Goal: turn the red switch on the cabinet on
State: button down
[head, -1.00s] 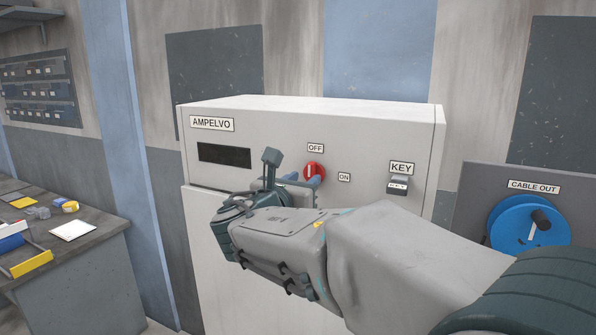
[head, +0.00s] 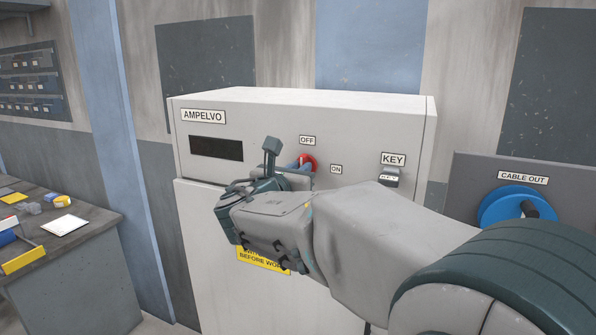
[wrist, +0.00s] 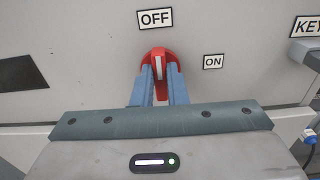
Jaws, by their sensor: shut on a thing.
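The red switch (head: 309,160) is a round knob with a raised handle on the front of the white cabinet (head: 330,115). In the wrist view the red switch (wrist: 159,58) sits just under the OFF label (wrist: 155,18), its pale marker line upright and pointing at OFF. The ON label (wrist: 213,62) is to its right; it also shows in the head view (head: 336,169). My gripper (wrist: 159,80) has its two blue-grey fingers closed on either side of the switch handle. In the head view my gripper (head: 298,166) partly hides the switch.
A KEY label (head: 393,159) with a key slot sits on the cabinet's right. A blue cable reel (head: 508,202) is on the right panel. A table with small items (head: 75,205) stands at the left. A yellow sign (head: 262,258) lies lower on the cabinet.

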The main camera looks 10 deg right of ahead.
jog(key=shift+f+b, duration=0.15)
jog(key=shift+b, duration=0.15)
jog(key=shift+s+d+f+m+b, duration=0.1)
jog(key=shift+m+b, duration=2.85)
jog(key=shift+b, duration=0.75)
jog(key=shift+s+d+f+m+b, duration=0.1)
jog(key=shift+m+b, duration=2.8)
jog(key=shift+b, duration=0.8)
jog(key=shift+d+f+m+b, duration=0.1)
jog(key=shift+m+b, duration=2.85)
jog(key=shift+b, duration=0.75)
jog(key=shift+r, duration=0.15)
jog(key=c, duration=1.4)
grip_release()
jog(key=shift+c, duration=0.2)
jog(key=shift+a, duration=0.1)
